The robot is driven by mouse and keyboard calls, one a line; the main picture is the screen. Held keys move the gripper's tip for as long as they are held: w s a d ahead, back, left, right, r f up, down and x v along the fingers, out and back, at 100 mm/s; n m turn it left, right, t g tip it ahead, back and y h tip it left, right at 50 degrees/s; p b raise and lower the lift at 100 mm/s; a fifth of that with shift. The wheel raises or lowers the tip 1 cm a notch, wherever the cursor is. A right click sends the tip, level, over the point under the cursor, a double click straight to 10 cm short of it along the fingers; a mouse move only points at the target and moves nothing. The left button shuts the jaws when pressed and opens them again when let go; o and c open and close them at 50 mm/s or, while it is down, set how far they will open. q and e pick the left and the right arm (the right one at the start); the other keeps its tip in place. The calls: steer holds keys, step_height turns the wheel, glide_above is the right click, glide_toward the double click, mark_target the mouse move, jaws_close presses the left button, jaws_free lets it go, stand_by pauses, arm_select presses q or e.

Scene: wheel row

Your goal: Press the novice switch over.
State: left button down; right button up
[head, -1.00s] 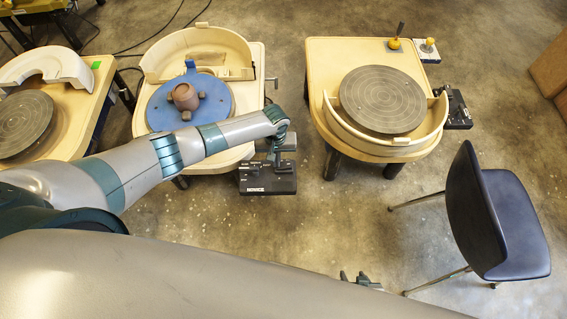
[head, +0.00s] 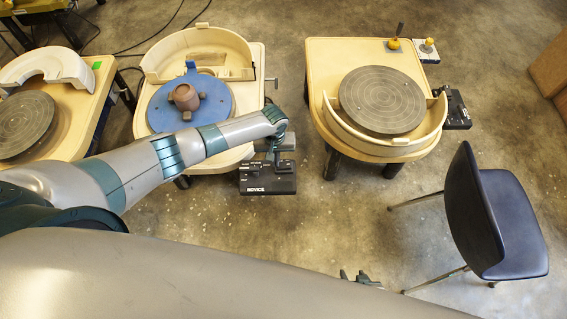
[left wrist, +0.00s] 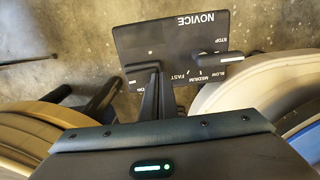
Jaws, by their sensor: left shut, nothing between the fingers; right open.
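The black control box labelled NOVICE (head: 262,190) is fixed at the front right of the middle wheel table. In the left wrist view its face (left wrist: 185,38) shows upside-down lettering, with STOP, SLOW, MEDIUM and FAST marks beside a lever (left wrist: 230,57). A dark raised part (left wrist: 141,68) near the fingers may be the switch; it is partly hidden. My left gripper (head: 277,158) is shut and empty, pointing down over the box. Its fingers (left wrist: 152,98) reach the box's near edge in the wrist view; contact cannot be told. My right gripper (head: 360,278) is open, low in the head view.
A dark blue chair (head: 515,220) stands at the right. Floor between box and chair is clear.

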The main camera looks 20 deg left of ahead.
arm_select(q)
steer(key=shift+s+a+r+p, duration=0.1)
steer(key=shift+s+a+p, duration=0.1)
steer(key=shift+a+p, duration=0.4)
steer(key=shift+s+a+r+p, duration=0.1)
steer(key=shift+s+a+p, duration=0.2)
steer(key=shift+a, duration=0.55)
steer(key=shift+s+a+r+p, duration=0.15)
steer(key=shift+a+p, duration=0.3)
steer(key=shift+a, duration=0.3)
steer(key=shift+s+a, duration=0.15)
steer(key=shift+a, duration=0.45)
steer(key=shift+p, duration=0.3)
step_height(320, 180, up, 8)
steer(key=p, duration=0.8)
